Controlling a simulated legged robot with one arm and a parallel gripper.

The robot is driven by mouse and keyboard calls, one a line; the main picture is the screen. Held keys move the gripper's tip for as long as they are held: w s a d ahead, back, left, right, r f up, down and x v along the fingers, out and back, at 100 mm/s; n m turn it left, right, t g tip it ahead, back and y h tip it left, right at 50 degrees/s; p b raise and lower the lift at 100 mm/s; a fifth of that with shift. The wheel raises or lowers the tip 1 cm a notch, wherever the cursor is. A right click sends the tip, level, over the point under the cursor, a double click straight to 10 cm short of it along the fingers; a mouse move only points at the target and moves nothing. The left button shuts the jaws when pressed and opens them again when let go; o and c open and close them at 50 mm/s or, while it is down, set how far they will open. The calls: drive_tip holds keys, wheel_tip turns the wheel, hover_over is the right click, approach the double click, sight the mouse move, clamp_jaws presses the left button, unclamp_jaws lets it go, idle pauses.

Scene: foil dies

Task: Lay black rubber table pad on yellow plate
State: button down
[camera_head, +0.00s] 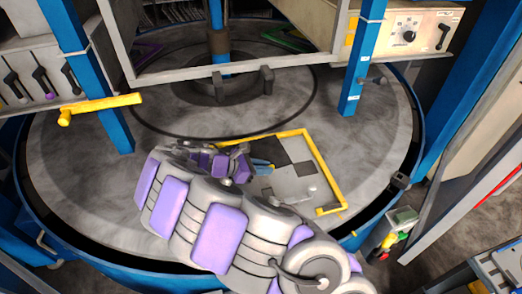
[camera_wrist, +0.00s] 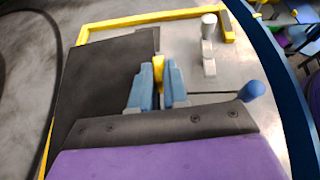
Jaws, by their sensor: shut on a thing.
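A dark, flat sheet, which I take as the black rubber table pad (camera_wrist: 105,75), fills the left of the wrist view and shows as a dark patch in the head view (camera_head: 262,150). My gripper (camera_wrist: 159,88) has its blue fingers closed at the pad's right edge, with a small yellow piece between them. My gripper also shows in the head view (camera_head: 265,166), over the plate. The yellow plate (camera_head: 324,163) is a yellow-edged rectangle around a grey surface on the round table. My arm hides its near left part. Whether the pad touches the plate is unclear.
The round table (camera_head: 80,165) has free room at left. A yellow bar (camera_head: 100,107) juts in from the left. Blue posts (camera_head: 362,60) rise around it.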

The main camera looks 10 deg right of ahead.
sight(260, 196)
drive_tip(key=shift+m+g, duration=0.6)
drive_tip(key=shift+g, duration=0.1)
drive_tip(key=shift+s+a+f, duration=0.3)
drive_tip(key=shift+f, duration=0.35)
drive_tip(key=shift+s+a+f, duration=0.3)
drive_tip(key=shift+a+f, duration=0.05)
drive_tip(key=shift+f, duration=0.35)
drive_tip(key=shift+s+a+f, duration=0.3)
drive_tip(key=shift+f, duration=0.35)
drive_tip(key=shift+d+f+b, duration=0.2)
drive_tip(key=shift+f, duration=0.7)
drive_tip(key=shift+d+f+b, duration=0.15)
drive_tip(key=shift+f+b, duration=0.05)
drive_tip(key=shift+f, duration=0.65)
drive_tip(key=shift+a+f, duration=0.2)
drive_tip(key=shift+f, duration=0.25)
drive_tip(key=shift+d+f, duration=0.1)
drive_tip(key=shift+f, duration=0.4)
